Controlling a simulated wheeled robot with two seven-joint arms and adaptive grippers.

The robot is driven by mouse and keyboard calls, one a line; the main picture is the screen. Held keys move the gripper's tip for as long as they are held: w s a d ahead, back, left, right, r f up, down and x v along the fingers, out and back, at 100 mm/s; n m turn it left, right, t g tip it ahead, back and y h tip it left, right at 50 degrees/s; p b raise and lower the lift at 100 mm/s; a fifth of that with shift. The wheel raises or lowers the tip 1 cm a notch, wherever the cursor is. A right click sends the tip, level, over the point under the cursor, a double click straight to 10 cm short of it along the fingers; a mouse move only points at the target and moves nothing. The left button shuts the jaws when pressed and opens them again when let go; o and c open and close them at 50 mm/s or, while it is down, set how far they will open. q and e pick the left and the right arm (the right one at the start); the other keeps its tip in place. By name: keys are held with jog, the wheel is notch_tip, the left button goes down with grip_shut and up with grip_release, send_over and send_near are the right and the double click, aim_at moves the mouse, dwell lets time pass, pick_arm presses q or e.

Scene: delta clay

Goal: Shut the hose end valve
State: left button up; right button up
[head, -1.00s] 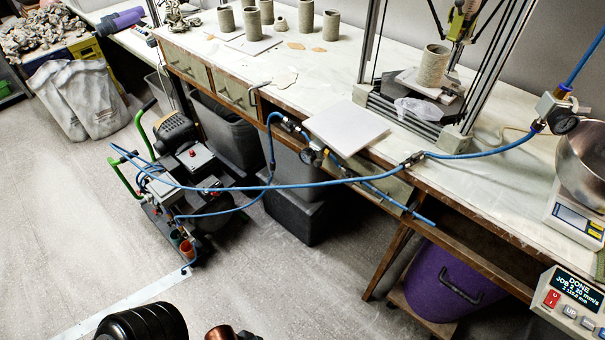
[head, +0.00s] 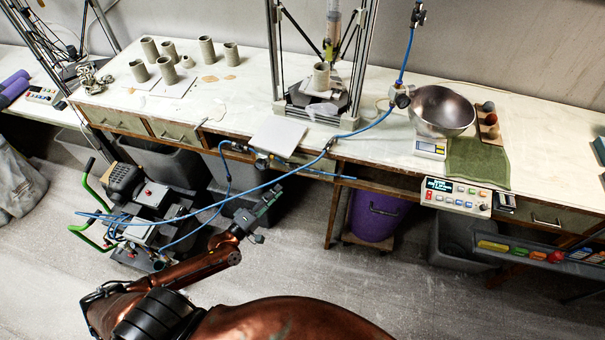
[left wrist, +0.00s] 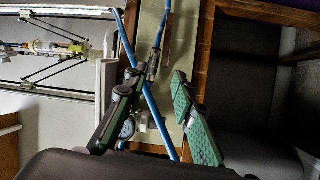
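Another dark fitting (head: 418,15) sits high on the hose at the top. I cannot tell which is the hose end valve, or how its handle stands. My left gripper (head: 266,218) is open and empty, below the bench front. In the left wrist view, the open fingers (left wrist: 156,82) stand apart, with hose and a dark fitting (left wrist: 153,64) seen between them; no contact shows. My right gripper is out of view.
A purple bin (head: 376,214) stands under the bench. A steel bowl (head: 441,111) and control box (head: 456,196) are to the right. Open floor lies in front.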

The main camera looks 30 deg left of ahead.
aim_at(292, 171)
pick_arm(q)
jog(key=a+r+x, duration=0.1)
jog(key=x, duration=0.7)
jog(key=shift+f, duration=0.1)
grip_shut()
dwell(0.4)
